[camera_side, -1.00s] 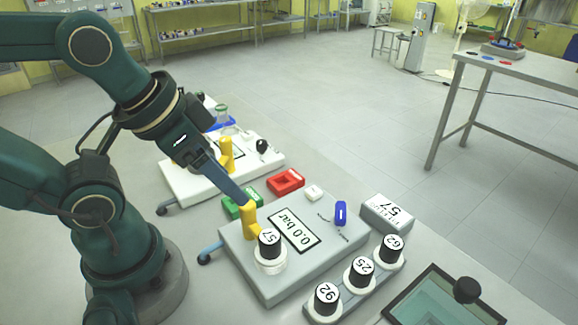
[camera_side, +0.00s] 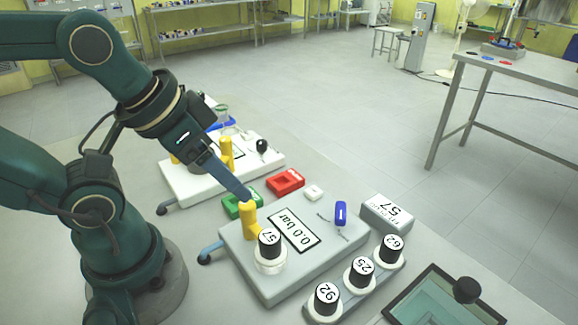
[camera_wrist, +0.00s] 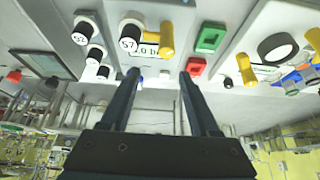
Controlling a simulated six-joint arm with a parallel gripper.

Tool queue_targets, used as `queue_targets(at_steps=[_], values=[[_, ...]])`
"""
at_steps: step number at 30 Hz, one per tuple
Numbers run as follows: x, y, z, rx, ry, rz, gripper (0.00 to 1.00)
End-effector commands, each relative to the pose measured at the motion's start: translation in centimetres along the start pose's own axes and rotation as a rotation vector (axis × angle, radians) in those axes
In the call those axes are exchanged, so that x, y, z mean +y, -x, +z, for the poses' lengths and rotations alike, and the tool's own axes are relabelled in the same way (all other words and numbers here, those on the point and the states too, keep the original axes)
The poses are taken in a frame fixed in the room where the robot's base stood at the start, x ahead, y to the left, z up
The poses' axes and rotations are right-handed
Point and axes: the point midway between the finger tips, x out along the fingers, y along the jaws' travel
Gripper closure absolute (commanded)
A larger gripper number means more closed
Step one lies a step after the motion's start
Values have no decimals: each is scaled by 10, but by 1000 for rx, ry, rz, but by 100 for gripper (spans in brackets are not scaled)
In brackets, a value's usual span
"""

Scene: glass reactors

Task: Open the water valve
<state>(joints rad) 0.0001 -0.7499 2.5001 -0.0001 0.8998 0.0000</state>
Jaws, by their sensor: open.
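A grey console (camera_side: 310,262) stands on the table with a display reading 0.0 bar. A small upright blue handle (camera_side: 340,213) is at its right side; I cannot tell from its label whether it is the water valve. A yellow upright part (camera_side: 249,220) rises from the console's left edge, beside a black-capped vessel marked 57 (camera_side: 269,243). My gripper (camera_side: 246,195) has its fingertips at the top of the yellow part; I cannot tell if they touch. In the wrist view my gripper (camera_wrist: 158,74) is open with nothing between its fingers, and the yellow part (camera_wrist: 166,38) is beyond them.
Green (camera_side: 243,205) and red (camera_side: 286,181) blocks lie behind the console. A white console (camera_side: 205,185) stands farther back.

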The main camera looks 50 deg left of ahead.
Motion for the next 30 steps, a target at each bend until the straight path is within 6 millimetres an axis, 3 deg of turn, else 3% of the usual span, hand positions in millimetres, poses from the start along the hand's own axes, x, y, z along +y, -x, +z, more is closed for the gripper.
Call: queue_targets(at_steps=[6, 12, 17, 23, 30], values=[[0, 4, -2, -4, 102, 0, 45], [2, 21, -39, -16, 330, 3, 45], [7, 21, -71, -73, 484, -3, 45], [18, 2, -111, -170, 655, -33, 45], [37, -47, -141, -294, 790, -98, 45]])
